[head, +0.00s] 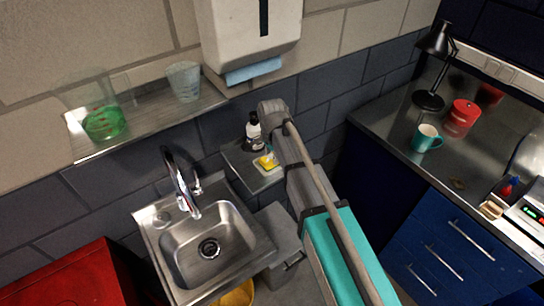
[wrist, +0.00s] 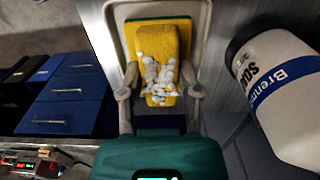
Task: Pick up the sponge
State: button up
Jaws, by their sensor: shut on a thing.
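The yellow sponge (wrist: 157,40) has a green edge and shows between my gripper's fingers in the wrist view. A cluster of small white lumps lies across its face. My gripper (wrist: 160,75) is shut on the sponge, with one finger on each side. In the head view the sponge (head: 267,162) is a small yellow patch over a pale dish on the small grey shelf (head: 247,172). My arm hides the gripper there. I cannot tell whether the sponge is still touching the dish.
A white bottle with a blue label (wrist: 280,90) stands close to the right of my gripper; it also shows at the back of the shelf (head: 253,131). The sink (head: 208,245) is to the left. A blue cabinet (head: 450,245) with a teal mug (head: 426,138) is right.

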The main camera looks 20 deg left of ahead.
jog(key=shift+r+p, duration=1.1)
jog(key=shift+r, duration=0.1)
jog(key=s+d+r+p, duration=0.8)
jog(key=s+r+p, duration=0.2)
jog(key=s, duration=0.1)
jog(key=shift+s+d+r, duration=0.15)
jog(key=shift+r, duration=0.05)
notch_tip(320, 180, down, 14)
jog(key=b, duration=1.3)
jog(key=shift+r, duration=0.25)
